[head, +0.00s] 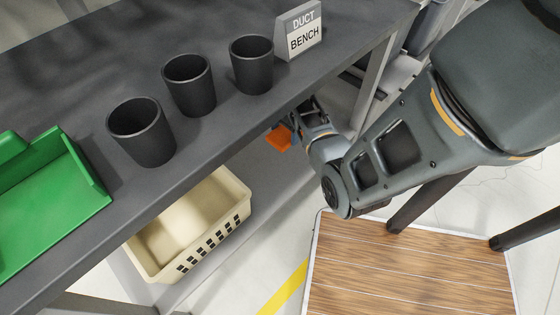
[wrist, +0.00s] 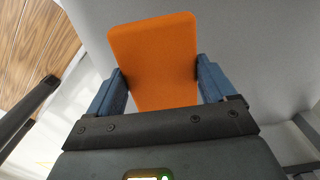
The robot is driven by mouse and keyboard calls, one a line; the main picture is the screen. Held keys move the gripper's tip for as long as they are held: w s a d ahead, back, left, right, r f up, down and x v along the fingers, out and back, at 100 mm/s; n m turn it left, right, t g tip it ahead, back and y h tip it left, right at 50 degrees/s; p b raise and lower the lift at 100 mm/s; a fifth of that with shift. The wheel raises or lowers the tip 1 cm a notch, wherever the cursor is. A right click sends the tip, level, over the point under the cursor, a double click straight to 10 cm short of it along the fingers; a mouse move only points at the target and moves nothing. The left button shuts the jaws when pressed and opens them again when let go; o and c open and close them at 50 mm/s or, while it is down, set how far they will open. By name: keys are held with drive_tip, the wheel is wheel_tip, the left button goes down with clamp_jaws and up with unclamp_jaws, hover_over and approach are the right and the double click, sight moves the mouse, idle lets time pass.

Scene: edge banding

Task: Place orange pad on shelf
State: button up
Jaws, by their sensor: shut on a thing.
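The orange pad (wrist: 155,60) is held between the two blue fingers of my gripper (wrist: 160,88) in the wrist view. In the head view, the pad (head: 279,138) shows as a small orange piece at the tip of my gripper (head: 290,128), just below the bench's front edge. The grey lower shelf (head: 262,172) lies under the bench top, and my gripper is over or near its right part. The gap between pad and shelf cannot be judged. Part of the gripper is hidden by the bench edge and my own arm.
The dark bench top (head: 90,65) overhangs the shelf and carries three black cups (head: 190,85), a sign (head: 300,32) and a green bin (head: 50,200). A cream basket (head: 190,225) stands on the lower left. A bench leg (head: 375,80) is right of my gripper. A wooden platform (head: 410,270) lies below.

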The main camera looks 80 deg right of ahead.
hover_over(285, 168)
wheel_tip(285, 168, down, 4)
drive_tip(key=shift+w+f+b, duration=0.1)
drive_tip(key=shift+w+b, duration=0.05)
drive_tip(key=shift+b, duration=0.25)
drive_tip(key=shift+f+b, duration=0.8)
drive_tip(key=shift+f, duration=1.1)
drive_tip(key=shift+f, duration=0.1)
drive_tip(key=o, duration=0.9)
drive_tip(key=shift+f, duration=0.1)
drive_tip(key=shift+o, duration=0.2)
wheel_tip(285, 168, up, 12)
drive_tip(key=p, duration=0.4)
drive_tip(key=shift+r, duration=0.2)
